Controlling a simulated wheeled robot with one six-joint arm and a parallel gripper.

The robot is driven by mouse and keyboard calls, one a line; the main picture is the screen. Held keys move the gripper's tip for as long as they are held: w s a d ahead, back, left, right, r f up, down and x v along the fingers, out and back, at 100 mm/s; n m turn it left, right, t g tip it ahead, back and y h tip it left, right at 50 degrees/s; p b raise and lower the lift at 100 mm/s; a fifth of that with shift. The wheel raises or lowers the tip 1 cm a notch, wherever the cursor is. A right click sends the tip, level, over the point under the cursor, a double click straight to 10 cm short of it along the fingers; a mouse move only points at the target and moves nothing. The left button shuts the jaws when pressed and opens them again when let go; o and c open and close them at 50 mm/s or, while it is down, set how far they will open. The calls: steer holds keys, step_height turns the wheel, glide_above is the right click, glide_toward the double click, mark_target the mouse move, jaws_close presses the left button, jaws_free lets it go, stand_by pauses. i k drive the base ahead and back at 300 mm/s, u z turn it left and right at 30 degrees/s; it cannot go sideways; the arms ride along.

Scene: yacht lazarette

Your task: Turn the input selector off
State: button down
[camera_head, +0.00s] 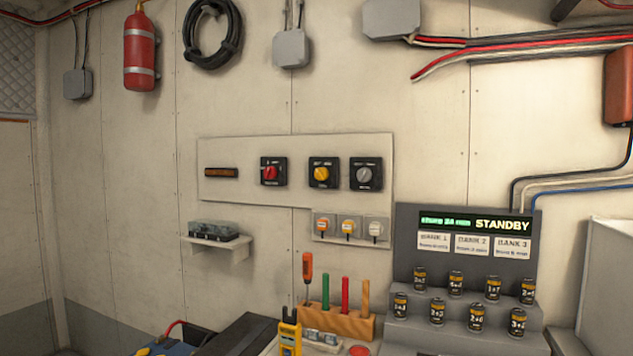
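A pale panel (300,195) on the wall carries three rotary selectors on dark square plates. One has a red knob (271,173), one a yellow knob (321,174) and one a grey knob (364,175). Their small labels are too blurred to read, so I cannot tell which one is the input selector or which position each points to. A small dark strip with orange marks (221,173) sits at the panel's left. My gripper is not in view.
Below the panel are three tagged sockets (347,228) and a small shelf (222,246) with a device on it. A display reading STANDBY (475,223) stands right, above several labelled cans (437,312). A tool rack (338,323) stands in front. The wall before the selectors is unobstructed.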

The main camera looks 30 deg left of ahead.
mark_target(364, 175)
steer(key=u, duration=0.9)
